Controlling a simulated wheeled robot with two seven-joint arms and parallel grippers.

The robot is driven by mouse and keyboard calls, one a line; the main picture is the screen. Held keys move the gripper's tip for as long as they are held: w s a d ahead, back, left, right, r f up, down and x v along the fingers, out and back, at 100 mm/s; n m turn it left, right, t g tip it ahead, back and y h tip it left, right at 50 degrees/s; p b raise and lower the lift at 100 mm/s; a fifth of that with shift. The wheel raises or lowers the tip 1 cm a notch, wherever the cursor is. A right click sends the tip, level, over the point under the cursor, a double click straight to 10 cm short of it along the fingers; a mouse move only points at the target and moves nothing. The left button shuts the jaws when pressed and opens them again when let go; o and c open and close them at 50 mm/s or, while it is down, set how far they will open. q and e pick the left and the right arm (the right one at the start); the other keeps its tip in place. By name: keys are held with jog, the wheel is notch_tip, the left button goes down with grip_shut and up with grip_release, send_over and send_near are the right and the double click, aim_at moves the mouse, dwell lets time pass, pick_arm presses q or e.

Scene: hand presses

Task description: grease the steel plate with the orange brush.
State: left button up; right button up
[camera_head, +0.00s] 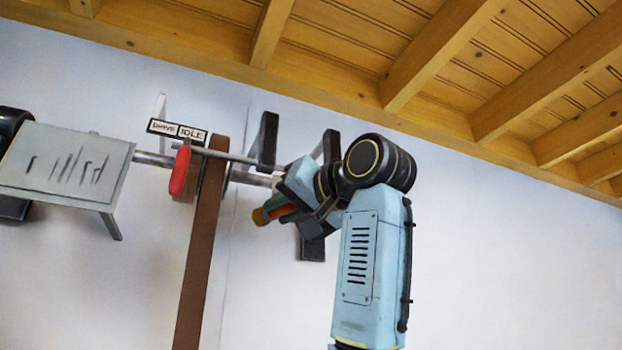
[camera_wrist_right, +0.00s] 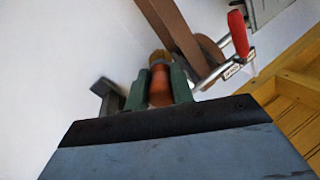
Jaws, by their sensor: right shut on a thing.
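The orange brush (camera_head: 276,212) is in my right gripper (camera_head: 287,208), with its tan bristle end pointing left in the head view. In the right wrist view the brush (camera_wrist_right: 160,88) sits between the two green fingers of my right gripper (camera_wrist_right: 160,92), which are shut on it. A grey plate with dark streaks (camera_head: 66,166), which looks like the steel plate, is at the left of the head view. The brush is apart from it, well to its right. My left gripper does not show.
A brown strap or beam (camera_head: 203,250) stands between the brush and the grey plate. A red-handled lever (camera_head: 180,170) and an IDLE sign (camera_head: 178,130) are beside it. Dark brackets (camera_head: 267,138) stand behind the gripper. The pale wall (camera_head: 500,250) at right is clear.

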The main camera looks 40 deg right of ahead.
jog(key=s+d+r+t+p, duration=0.1)
jog(key=s+d+r+t, duration=0.1)
jog(key=s+r, duration=0.4)
jog(key=w+d+r+p, duration=0.1)
jog(key=w+p, duration=0.1)
jog(key=w, duration=0.5)
jog(key=shift+w+d+r+p, duration=0.15)
jog(key=shift+d+r+p, duration=0.05)
jog(key=shift+p, duration=0.2)
jog(key=shift+w+d+p, duration=0.15)
jog(key=shift+w+p, duration=0.15)
jog(key=shift+w, duration=0.3)
jog(key=shift+s+d+p, duration=0.7)
jog(key=shift+s+d, duration=0.9)
jog(key=shift+d, duration=5.4)
jog(key=shift+w+a+b, duration=1.15)
jog(key=shift+w+a, duration=0.45)
jog(key=shift+a, duration=5.5)
jog(key=shift+s+d+r+p, duration=0.15)
jog(key=shift+d, duration=0.55)
jog(key=shift+s+d+r+p, duration=0.15)
jog(key=shift+s+d, duration=0.05)
jog(key=shift+d, duration=0.5)
jog(key=shift+s+d+r+p, duration=0.15)
jog(key=shift+d, duration=0.55)
